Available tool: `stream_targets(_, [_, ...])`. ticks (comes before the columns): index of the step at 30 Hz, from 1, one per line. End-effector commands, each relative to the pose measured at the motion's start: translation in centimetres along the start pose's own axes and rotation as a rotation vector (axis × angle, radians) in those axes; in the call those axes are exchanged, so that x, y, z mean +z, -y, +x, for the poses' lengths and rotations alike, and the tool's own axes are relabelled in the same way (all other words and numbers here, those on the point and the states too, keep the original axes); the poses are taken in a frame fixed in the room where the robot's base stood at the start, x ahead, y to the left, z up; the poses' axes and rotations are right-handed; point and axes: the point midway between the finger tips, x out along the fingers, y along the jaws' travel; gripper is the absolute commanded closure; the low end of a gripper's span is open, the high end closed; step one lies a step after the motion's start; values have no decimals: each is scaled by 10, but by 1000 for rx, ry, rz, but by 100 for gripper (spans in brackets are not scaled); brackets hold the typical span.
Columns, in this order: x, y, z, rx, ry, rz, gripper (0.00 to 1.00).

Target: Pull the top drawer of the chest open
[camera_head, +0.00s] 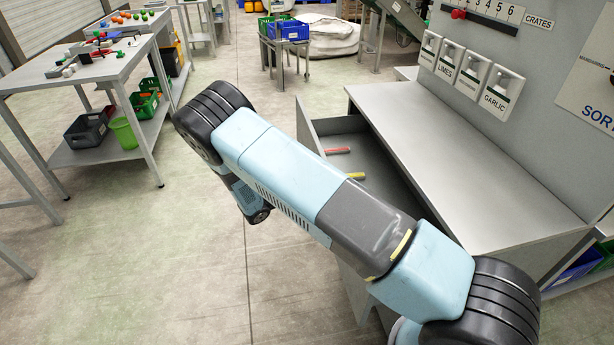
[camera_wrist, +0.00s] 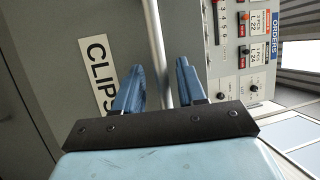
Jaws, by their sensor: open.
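The grey chest (camera_head: 455,160) stands at the right in the head view. Its top drawer (camera_head: 309,120) is out from the body, with its inside partly in sight. A red item (camera_head: 337,151) and a yellow item (camera_head: 355,176) lie in it. In the wrist view, the grey drawer front (camera_wrist: 60,45) carries a CLIPS label (camera_wrist: 98,75). My gripper (camera_wrist: 160,67) is open, with one blue finger on each side of the metal bar handle (camera_wrist: 156,40). Contact with the bar cannot be told. In the head view my arm hides the handle and the fingers.
A panel with labelled switches (camera_head: 470,75) stands behind the chest top. At the left is a workbench (camera_head: 75,75) with bins on its lower shelf. A small stand with a blue crate (camera_head: 290,30) is at the back. The floor (camera_head: 150,260) at the left is clear.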

Motion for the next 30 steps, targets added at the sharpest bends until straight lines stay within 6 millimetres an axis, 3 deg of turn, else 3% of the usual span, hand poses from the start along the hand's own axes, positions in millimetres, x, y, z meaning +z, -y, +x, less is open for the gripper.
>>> stream_targets(5, [0, 0, -24, 0, 3, 1, 60])
stream_targets(18, [0, -2, -107, 1, 3, 0, 60])
stream_targets(24, [-1, -2, -129, 1, 1, -2, 60])
stream_targets(30, [0, -2, -136, 2, 1, -2, 60])
